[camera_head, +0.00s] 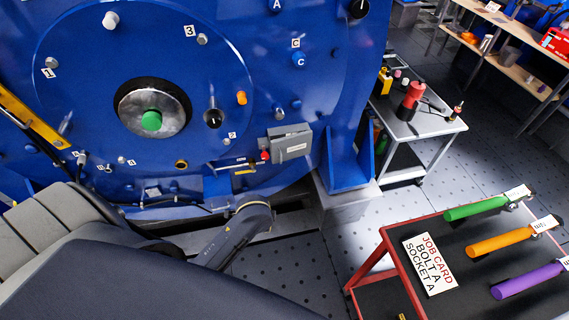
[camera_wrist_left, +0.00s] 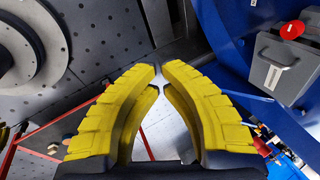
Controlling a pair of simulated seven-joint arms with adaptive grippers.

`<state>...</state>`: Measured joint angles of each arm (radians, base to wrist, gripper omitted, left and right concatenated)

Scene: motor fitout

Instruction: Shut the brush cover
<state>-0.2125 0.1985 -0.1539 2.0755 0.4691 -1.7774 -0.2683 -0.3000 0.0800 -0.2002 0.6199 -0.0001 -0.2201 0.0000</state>
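A grey box-like cover (camera_head: 290,145) with a pale label and a red knob (camera_head: 265,156) at its left sits low on the right of the blue motor face (camera_head: 240,60). I take it for the brush cover. It also shows at the upper right of the left wrist view (camera_wrist_left: 285,72), with a handle bar and the red knob above. I cannot tell how far it stands open. My left gripper (camera_wrist_left: 159,68) shows yellow fingers with tips together and nothing between them. It is apart from the cover, to its left in that view. My right gripper is not in view.
A grey cart (camera_head: 420,125) with tools stands right of the motor. A red-framed table (camera_head: 385,240) at lower right holds a job card (camera_head: 430,264) and green, orange and purple-handled tools. A blue support post (camera_head: 348,155) stands right of the cover. Perforated floor lies between.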

